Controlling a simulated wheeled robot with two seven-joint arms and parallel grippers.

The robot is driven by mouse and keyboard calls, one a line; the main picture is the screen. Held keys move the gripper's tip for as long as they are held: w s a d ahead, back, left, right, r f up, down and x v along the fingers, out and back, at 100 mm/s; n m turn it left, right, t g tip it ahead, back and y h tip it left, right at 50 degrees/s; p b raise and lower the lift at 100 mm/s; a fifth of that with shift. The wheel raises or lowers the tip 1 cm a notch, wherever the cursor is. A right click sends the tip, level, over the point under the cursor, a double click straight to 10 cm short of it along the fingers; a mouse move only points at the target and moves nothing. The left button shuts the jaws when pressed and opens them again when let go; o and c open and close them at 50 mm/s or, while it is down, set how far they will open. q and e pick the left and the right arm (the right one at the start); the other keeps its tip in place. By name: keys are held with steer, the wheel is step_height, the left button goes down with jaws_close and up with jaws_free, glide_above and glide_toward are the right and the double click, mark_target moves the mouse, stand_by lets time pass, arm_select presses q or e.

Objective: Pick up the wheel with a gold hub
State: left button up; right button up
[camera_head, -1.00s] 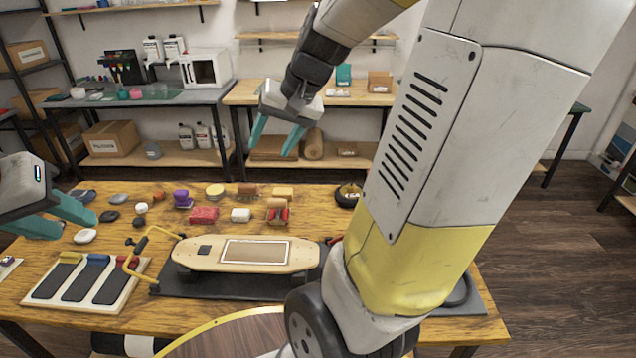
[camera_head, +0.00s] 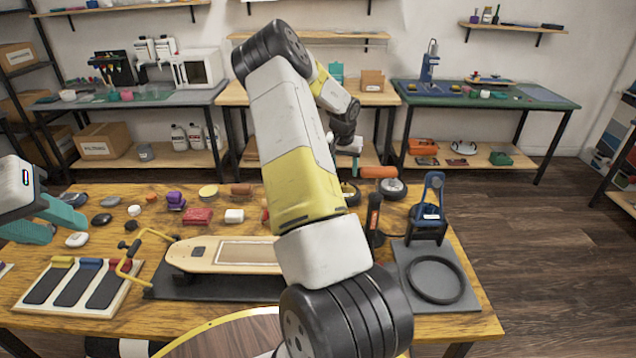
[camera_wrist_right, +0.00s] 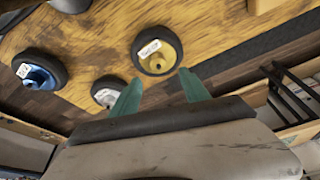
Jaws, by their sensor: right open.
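The wheel with a gold hub (camera_wrist_right: 158,52) lies on the wooden table in the right wrist view, its black tyre around a gold hub with a white label. My right gripper (camera_wrist_right: 158,84) is open and empty, its teal fingertips just short of the wheel and apart from it. In the head view part of that wheel (camera_head: 353,194) shows beside my right arm, which hides the rest. A wheel with a blue hub (camera_wrist_right: 38,72) and a wheel with a pale grey hub (camera_wrist_right: 108,93) lie nearby. My left gripper (camera_head: 68,230) is open and empty at the far left.
A skateboard deck (camera_head: 225,256) lies in the middle of the table, partly behind my arm. A blue stand (camera_head: 429,205) and an orange handle (camera_head: 378,172) are at the right, near a black ring (camera_head: 436,280) on a grey mat. Small parts crowd the left.

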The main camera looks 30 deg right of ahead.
mark_target(345, 184)
steer(key=x, duration=0.8)
steer(key=shift+s, duration=0.15)
jaws_close()
stand_by(1.2)
